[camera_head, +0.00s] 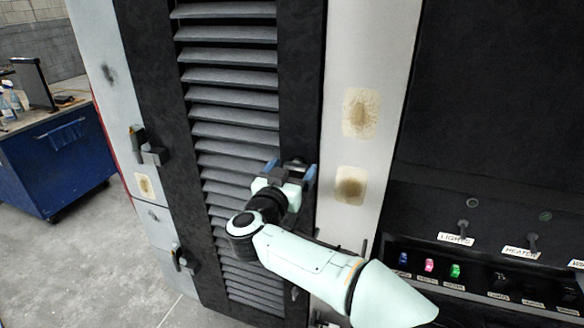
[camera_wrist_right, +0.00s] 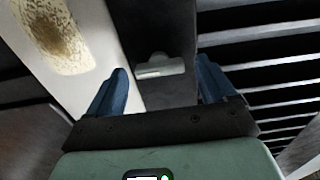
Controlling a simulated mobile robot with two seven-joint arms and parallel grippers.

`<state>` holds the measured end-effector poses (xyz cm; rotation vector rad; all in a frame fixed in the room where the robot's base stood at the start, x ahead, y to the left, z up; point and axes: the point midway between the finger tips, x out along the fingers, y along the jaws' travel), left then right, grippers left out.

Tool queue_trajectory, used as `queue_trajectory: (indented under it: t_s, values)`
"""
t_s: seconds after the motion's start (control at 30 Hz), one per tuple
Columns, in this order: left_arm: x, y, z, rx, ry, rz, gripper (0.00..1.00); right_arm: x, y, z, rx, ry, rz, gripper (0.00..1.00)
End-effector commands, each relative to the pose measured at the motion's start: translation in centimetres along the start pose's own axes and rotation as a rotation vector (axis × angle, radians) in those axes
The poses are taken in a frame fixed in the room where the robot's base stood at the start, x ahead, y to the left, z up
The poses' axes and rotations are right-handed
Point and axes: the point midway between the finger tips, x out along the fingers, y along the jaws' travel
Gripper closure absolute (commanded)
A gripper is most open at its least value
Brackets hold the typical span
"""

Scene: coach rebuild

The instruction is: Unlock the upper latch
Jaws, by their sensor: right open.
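A black louvred door (camera_head: 300,60) fills the middle of the head view. My right gripper (camera_head: 291,169) is open at the door's right border, its two blue fingers apart. A dark latch piece (camera_head: 295,162) shows just behind the fingers, mostly hidden by the gripper. In the right wrist view a small grey latch piece (camera_wrist_right: 160,70) lies ahead, between the spread fingers of the gripper (camera_wrist_right: 163,66). I see no finger closed on it, and I cannot tell whether they touch. My left gripper is not in view.
Two dark fittings, an upper one (camera_head: 150,148) and a lower one (camera_head: 184,259), stick out along the door's left side. A switch panel (camera_head: 480,225) with toggles and coloured rockers lies at right. A blue cabinet (camera_head: 55,165) stands far left, with bare floor before it.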

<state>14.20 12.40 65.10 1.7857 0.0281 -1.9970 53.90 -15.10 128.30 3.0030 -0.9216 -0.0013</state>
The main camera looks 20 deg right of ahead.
Motion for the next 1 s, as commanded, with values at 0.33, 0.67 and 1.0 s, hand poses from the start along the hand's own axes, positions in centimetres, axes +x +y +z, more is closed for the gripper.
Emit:
queue_trajectory:
  t_s: [0.33, 0.67, 1.0]
  values:
    - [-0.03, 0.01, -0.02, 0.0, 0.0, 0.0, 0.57, 0.27, 0.0, 0.05, 0.0, 0.0, -0.001, 0.26]
    - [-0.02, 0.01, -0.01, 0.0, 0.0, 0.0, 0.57, 0.26, 0.02, 0.04, 0.005, 0.0, 0.0, 0.72]
    - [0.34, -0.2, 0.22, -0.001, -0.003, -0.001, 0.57, 0.26, 0.08, 0.08, 0.127, 0.0, 0.0, 0.72]
